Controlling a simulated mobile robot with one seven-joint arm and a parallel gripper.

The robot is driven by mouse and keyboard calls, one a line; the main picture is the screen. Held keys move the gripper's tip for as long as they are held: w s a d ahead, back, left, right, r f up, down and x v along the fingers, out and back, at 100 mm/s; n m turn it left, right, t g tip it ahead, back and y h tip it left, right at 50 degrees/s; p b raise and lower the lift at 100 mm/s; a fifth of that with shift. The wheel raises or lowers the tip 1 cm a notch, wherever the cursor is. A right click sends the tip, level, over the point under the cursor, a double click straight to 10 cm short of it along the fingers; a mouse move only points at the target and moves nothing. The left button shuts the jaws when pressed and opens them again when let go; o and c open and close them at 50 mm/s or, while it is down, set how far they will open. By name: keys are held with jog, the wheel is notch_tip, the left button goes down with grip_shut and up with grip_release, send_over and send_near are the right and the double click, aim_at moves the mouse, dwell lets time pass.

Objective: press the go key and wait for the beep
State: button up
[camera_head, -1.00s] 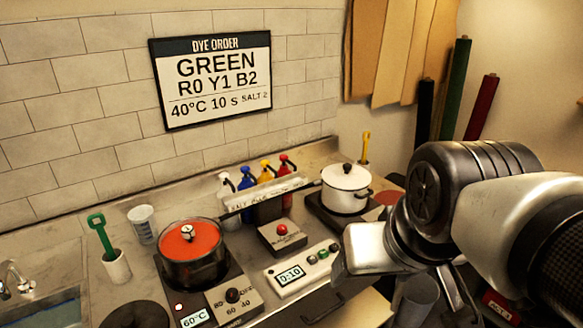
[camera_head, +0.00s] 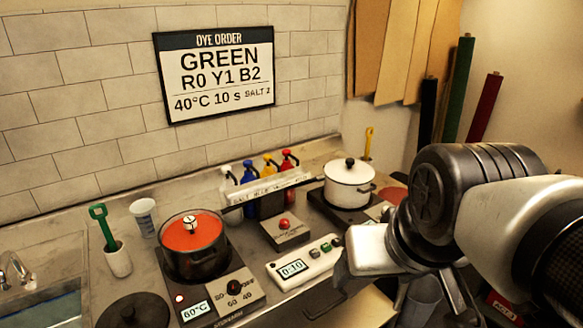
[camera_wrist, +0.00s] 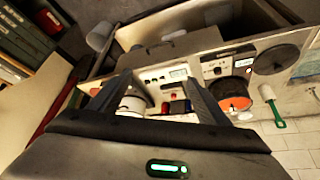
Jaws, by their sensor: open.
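A white timer box (camera_head: 306,260) with a display reading 0:10 sits at the counter's front edge. Several small keys (camera_head: 325,248) line its right end, at least one green; their labels are too small to read, so I cannot tell which is the go key. The timer also shows in the wrist view (camera_wrist: 178,73). My gripper (camera_wrist: 157,80) is open and empty, its two fingers pointing toward the timer area, apart from the keys as far as I can see. In the head view my arm is right of the timer, and the fingertips cannot be made out.
A white pot (camera_head: 348,190) stands at the back right. A box with a red button (camera_head: 285,228) is behind the timer. Dye bottles (camera_head: 268,172) stand behind a labelled rack.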

grip_shut()
dwell(1.5)
